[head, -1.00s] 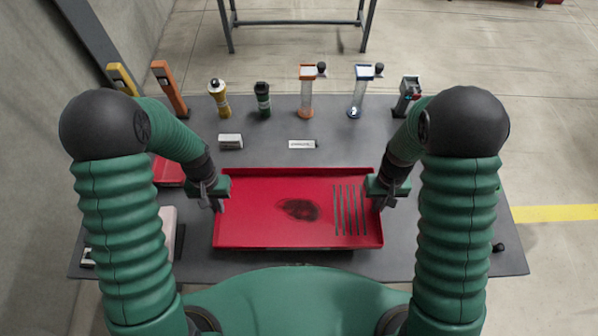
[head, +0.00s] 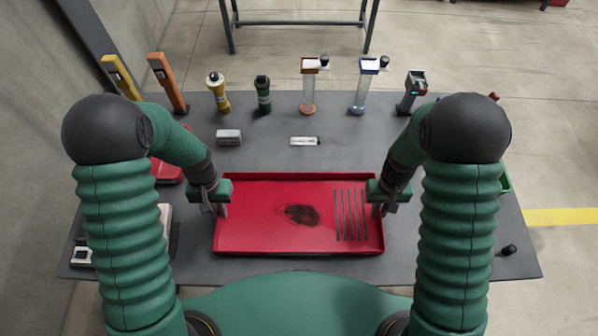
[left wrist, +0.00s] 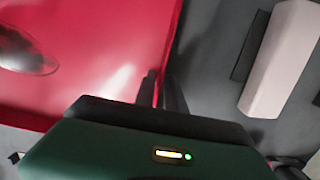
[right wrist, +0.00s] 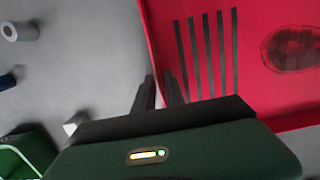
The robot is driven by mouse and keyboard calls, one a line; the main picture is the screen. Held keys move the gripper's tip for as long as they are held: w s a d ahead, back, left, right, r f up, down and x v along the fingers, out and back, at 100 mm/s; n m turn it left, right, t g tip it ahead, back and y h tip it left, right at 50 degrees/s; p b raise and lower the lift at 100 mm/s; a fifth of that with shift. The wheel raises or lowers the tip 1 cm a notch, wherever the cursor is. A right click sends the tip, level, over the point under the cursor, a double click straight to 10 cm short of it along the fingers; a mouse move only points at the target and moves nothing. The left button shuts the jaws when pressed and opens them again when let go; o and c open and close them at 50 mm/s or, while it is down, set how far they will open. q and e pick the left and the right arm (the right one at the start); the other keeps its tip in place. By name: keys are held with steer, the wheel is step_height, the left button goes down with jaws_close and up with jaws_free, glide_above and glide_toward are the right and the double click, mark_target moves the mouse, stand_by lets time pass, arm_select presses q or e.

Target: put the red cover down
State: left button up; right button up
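The red cover (head: 260,235) is a shallow, tray-like piece with a dark oval patch and several dark slots on its right part. It lies level over the front middle of the grey table. My left gripper (head: 221,209) is shut on its left rim, and my right gripper (head: 378,209) is shut on its right rim. The left wrist view shows the fingers (left wrist: 160,90) on either side of the cover's edge (left wrist: 100,50). The right wrist view shows the same for the right fingers (right wrist: 165,92). I cannot tell whether the cover's underside touches anything.
Bottles (head: 263,95) and tall stands (head: 308,90) line the back edge. A pale block (left wrist: 282,55) lies left of the cover.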

arm_select(q)
steer(key=shift+o, duration=0.7)
steer(key=shift+r, duration=0.1)
arm_select(e)
steer(key=shift+o, duration=0.7)
arm_select(q)
steer(key=shift+d, duration=0.1)
arm_select(e)
steer(key=shift+d, duration=0.1)
steer(key=shift+r, duration=0.1)
arm_select(q)
step_height(320, 180, up, 12)
steer(key=w, duration=0.1)
steer(key=shift+w, duration=0.3)
arm_select(e)
step_height(320, 180, up, 12)
steer(key=w, duration=0.1)
steer(key=shift+w, duration=0.25)
